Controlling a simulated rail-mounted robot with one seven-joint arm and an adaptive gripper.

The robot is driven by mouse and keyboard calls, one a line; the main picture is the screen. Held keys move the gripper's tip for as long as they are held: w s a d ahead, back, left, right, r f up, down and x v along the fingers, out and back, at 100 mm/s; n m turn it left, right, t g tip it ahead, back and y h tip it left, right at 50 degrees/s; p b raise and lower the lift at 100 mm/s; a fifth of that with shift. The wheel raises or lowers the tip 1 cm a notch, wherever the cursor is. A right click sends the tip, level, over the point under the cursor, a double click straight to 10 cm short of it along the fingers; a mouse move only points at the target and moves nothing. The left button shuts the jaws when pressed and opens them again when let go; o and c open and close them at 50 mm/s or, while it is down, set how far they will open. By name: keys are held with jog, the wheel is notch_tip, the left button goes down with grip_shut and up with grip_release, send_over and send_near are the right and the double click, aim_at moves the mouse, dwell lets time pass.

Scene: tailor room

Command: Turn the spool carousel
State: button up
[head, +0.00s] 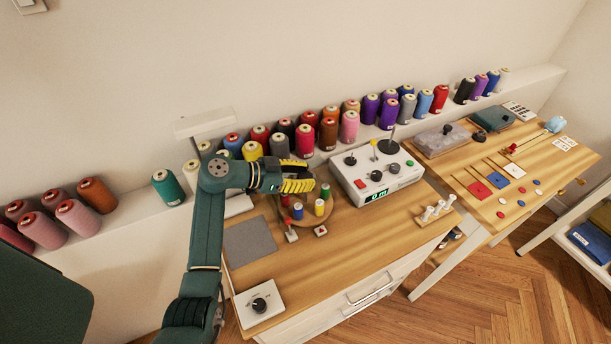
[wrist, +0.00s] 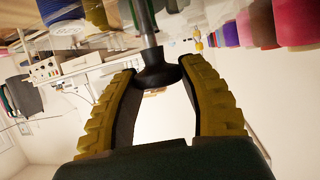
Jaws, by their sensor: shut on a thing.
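The knob appears to be the carousel's central one. In the head view the fingers hide this knob.
A white control box (head: 375,178) with a green display stands right of the carousel. A grey mat (head: 249,242) lies to the left. Thread cones line the shelf (head: 134,222) behind.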

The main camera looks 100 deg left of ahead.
jog(key=o, duration=1.2)
jog(key=v, duration=1.2)
jog(key=shift+f, duration=0.1)
